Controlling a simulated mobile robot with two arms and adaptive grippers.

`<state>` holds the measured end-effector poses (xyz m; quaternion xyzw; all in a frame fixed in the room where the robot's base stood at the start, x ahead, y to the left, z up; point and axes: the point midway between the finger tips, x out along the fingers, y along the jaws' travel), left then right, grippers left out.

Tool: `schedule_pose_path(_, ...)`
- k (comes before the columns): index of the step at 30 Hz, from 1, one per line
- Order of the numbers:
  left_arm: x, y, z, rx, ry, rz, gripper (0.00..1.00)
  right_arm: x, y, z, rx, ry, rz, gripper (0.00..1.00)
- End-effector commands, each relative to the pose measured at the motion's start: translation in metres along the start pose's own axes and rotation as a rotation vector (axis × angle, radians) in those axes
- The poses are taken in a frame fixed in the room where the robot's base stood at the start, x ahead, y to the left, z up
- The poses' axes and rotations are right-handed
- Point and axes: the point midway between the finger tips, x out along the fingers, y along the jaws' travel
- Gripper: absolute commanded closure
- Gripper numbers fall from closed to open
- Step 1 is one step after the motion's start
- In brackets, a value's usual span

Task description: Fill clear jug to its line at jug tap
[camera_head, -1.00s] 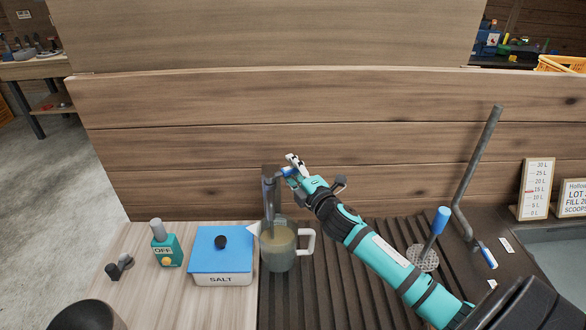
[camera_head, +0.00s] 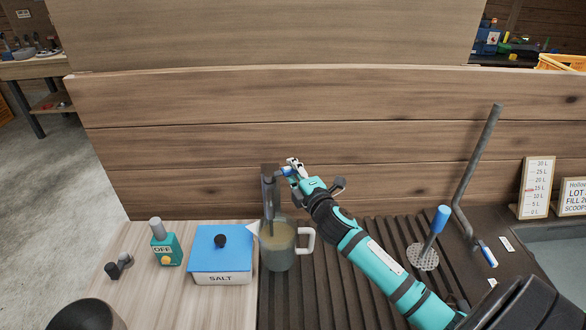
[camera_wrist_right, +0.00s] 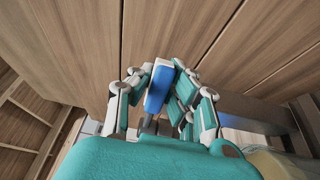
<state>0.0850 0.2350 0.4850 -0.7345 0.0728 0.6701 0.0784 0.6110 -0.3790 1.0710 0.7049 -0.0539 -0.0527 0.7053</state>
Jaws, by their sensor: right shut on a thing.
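The clear jug (camera_head: 279,262) stands upright on the dark ribbed drainer under the grey jug tap (camera_head: 268,192). Its white handle points right and its spout left. Cloudy yellowish liquid fills a large part of it; I cannot make out the fill line or a stream. My right gripper (camera_head: 291,169) is shut on the tap's blue lever (camera_wrist_right: 158,88), beside the top of the tap. The lever shows between the fingers in the right wrist view, with a blurred part of the jug at lower right. My left gripper is not in view.
A blue-lidded salt box (camera_head: 221,262) stands close left of the jug, with a green bottle (camera_head: 166,248) beyond it. A blue-handled strainer tool (camera_head: 434,238) and bent grey pipe (camera_head: 474,170) stand right. A wooden wall (camera_head: 200,150) closes off the back.

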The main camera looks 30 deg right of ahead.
Motion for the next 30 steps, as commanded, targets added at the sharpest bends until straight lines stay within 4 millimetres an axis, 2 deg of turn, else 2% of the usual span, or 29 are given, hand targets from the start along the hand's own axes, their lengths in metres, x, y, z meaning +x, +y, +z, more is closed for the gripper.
schedule_pose_path(13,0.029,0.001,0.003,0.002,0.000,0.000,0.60,-0.024,-0.004,-0.005,0.008,-0.361,-0.002,1.00)
schedule_pose_path(26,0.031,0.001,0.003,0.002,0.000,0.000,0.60,-0.028,-0.001,-0.005,0.001,-0.416,-0.005,1.00)
schedule_pose_path(27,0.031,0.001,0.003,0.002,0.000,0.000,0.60,-0.028,-0.002,-0.005,0.001,-0.415,-0.005,0.86)
schedule_pose_path(30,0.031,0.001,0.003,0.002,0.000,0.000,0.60,-0.028,-0.001,-0.005,0.001,-0.415,-0.005,0.73)
